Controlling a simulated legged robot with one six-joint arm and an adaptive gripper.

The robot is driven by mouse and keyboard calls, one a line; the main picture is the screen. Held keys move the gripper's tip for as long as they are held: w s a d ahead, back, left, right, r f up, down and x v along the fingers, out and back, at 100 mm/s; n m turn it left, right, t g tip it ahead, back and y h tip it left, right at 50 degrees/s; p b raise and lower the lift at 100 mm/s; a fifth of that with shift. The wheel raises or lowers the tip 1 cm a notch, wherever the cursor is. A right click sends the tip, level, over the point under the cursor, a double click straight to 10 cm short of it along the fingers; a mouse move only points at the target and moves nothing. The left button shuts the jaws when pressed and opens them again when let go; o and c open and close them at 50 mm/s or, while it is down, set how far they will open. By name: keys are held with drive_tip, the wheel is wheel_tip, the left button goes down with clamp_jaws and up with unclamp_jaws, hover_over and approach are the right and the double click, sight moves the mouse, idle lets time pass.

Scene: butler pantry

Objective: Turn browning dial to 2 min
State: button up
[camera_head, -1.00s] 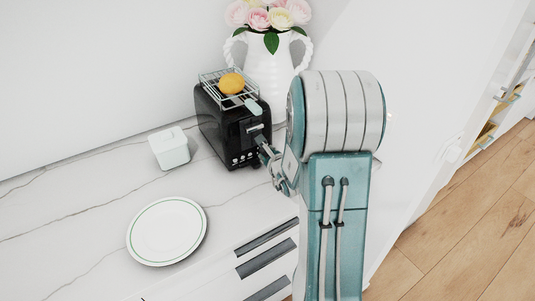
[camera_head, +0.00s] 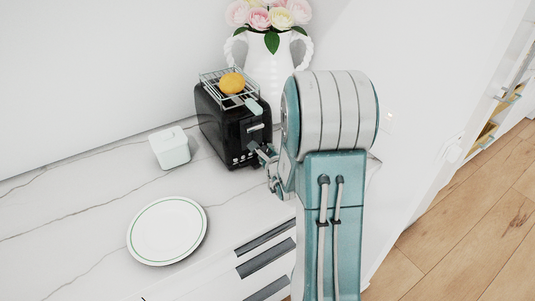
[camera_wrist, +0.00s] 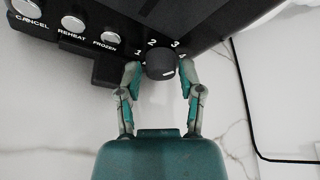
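The black toaster (camera_head: 222,125) stands on the marble counter. Its dark round browning dial (camera_wrist: 160,65) shows in the wrist view, with the numbers 1, 2, 3 and part of a 4 around it. A pale mark shows on the lower right of the dial's face. My gripper (camera_wrist: 160,72) has one finger on each side of the dial, with the fingers apart and what look like narrow gaps to it. In the head view, my gripper (camera_head: 261,154) is at the lower right of the toaster's front, where the dial itself is hidden.
CANCEL, REHEAT and FROZEN buttons (camera_wrist: 74,23) sit left of the dial. A wire rack (camera_head: 213,82) with an orange fruit (camera_head: 232,83) is on top of the toaster. A black cord (camera_wrist: 246,105) runs at right.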

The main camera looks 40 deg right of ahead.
idle(0.3)
drive_tip(key=v, duration=0.7)
drive_tip(key=shift+s+a, duration=0.1)
drive_tip(key=shift+s, duration=0.15)
